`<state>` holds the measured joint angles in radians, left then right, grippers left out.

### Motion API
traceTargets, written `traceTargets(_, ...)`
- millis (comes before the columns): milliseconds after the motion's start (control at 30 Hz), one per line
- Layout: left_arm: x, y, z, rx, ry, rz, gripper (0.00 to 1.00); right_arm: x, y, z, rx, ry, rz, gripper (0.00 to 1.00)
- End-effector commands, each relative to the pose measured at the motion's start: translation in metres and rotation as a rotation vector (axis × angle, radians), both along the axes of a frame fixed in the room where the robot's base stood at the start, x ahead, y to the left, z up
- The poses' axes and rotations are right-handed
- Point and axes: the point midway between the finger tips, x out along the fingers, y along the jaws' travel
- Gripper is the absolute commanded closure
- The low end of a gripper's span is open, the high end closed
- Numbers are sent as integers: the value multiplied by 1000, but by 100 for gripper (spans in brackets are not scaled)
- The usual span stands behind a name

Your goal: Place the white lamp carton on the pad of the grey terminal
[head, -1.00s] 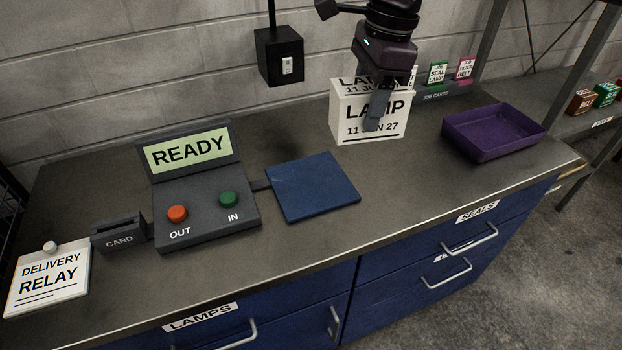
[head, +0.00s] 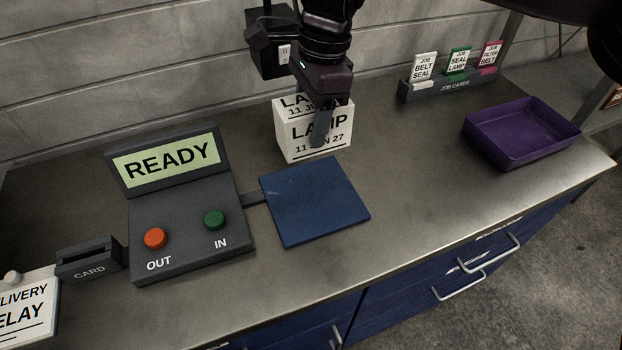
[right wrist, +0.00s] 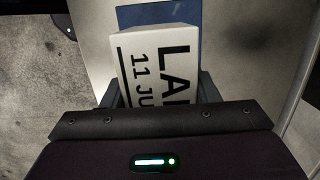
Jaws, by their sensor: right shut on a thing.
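The white lamp carton (head: 291,136) is marked LAMP in black and is upright, just behind the blue pad (head: 316,201). My right gripper (head: 320,130) is shut on the carton from above, one finger showing across its front face. The right wrist view shows the carton (right wrist: 150,65) between the fingers, with part of the blue pad (right wrist: 160,14) beyond it. Whether the carton touches the counter is hard to tell. The grey terminal (head: 185,215) reads READY and has an orange OUT button (head: 155,238) and a green IN button (head: 215,220). My left gripper is out of view.
A purple tray (head: 522,140) sits at the right of the counter. A job card rack (head: 452,86) stands at the back right. A card slot (head: 90,265) and a delivery sign (head: 28,310) are at the left. The pad is bare.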

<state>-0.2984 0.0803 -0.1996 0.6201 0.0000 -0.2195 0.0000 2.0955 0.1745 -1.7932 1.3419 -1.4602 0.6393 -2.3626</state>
Motion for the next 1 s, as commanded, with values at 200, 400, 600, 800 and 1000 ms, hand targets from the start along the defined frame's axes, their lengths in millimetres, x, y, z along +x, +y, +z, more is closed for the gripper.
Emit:
traceTargets(200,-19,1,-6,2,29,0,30,-1,-1,-60,-1,4,0,72)
traceTargets(400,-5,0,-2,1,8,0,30,0,0,-94,0,2,-2,72)
traceTargets(600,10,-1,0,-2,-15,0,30,0,-1,-108,0,0,-2,72)
traceTargets(800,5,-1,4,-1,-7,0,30,0,0,-137,0,2,-2,72)
traceTargets(1000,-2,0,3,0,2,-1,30,0,0,-145,1,-2,-1,72)
